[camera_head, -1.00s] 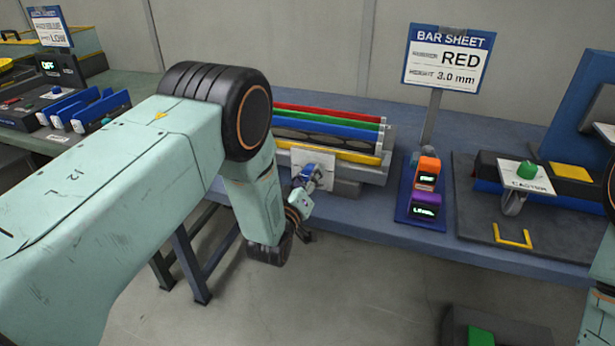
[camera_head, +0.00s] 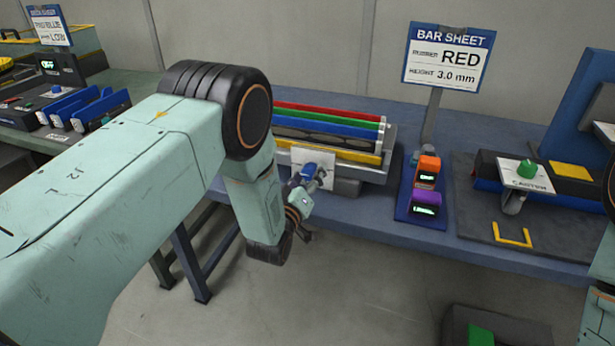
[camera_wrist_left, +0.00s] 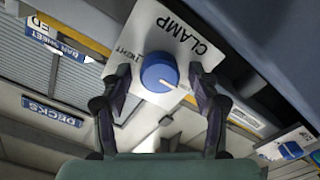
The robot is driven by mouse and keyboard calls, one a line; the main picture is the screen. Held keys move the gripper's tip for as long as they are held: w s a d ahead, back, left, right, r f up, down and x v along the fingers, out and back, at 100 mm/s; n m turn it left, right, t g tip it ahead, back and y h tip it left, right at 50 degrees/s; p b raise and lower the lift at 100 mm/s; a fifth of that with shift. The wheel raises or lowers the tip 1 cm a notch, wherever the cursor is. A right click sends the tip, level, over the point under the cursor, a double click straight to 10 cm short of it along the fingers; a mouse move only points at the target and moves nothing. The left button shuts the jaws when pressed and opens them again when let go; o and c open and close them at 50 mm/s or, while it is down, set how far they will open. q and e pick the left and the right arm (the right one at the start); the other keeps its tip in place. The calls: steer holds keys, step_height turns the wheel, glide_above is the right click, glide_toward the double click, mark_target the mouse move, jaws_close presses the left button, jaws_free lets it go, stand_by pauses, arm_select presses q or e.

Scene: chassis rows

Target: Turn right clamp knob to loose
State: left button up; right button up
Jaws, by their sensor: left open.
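A blue round clamp knob (camera_wrist_left: 159,73) with a white pointer line sits on a white plate (camera_wrist_left: 152,30) in the left wrist view. The plate is marked CLAMP, with a smaller word beside the knob, partly hidden. The pointer is directed to the lower right of that picture. My left gripper (camera_wrist_left: 160,72) is open, with one dark finger on each side of the knob. I see gaps there and no clear contact. In the head view my left gripper (camera_head: 316,177) is at the white plate (camera_head: 325,158) on the bench front. My right gripper is out of view.
A rack of coloured bars (camera_head: 330,127) stands behind the plate. Right of it are orange (camera_head: 428,166) and purple (camera_head: 426,203) display blocks and the bar sheet sign (camera_head: 447,58). Another blue knob (camera_wrist_left: 290,150) shows in the wrist view.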

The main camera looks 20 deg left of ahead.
arm_select(q)
steer(key=s, duration=1.2)
steer(key=shift+a, duration=0.2)
steer(key=shift+f, duration=0.1)
steer(key=s+a+f+m+g, duration=0.2)
steer(key=s+f+m+g, duration=0.3)
steer(key=s+f+g, duration=0.95)
steer(key=s, duration=0.9)
steer(key=s+a+f+m+g, duration=0.1)
steer(key=s+f+g, duration=0.2)
steer(key=s, duration=0.9)
steer(key=shift+s+a+y, duration=0.15)
steer(key=shift+s+y, duration=0.05)
steer(key=shift+y, duration=0.1)
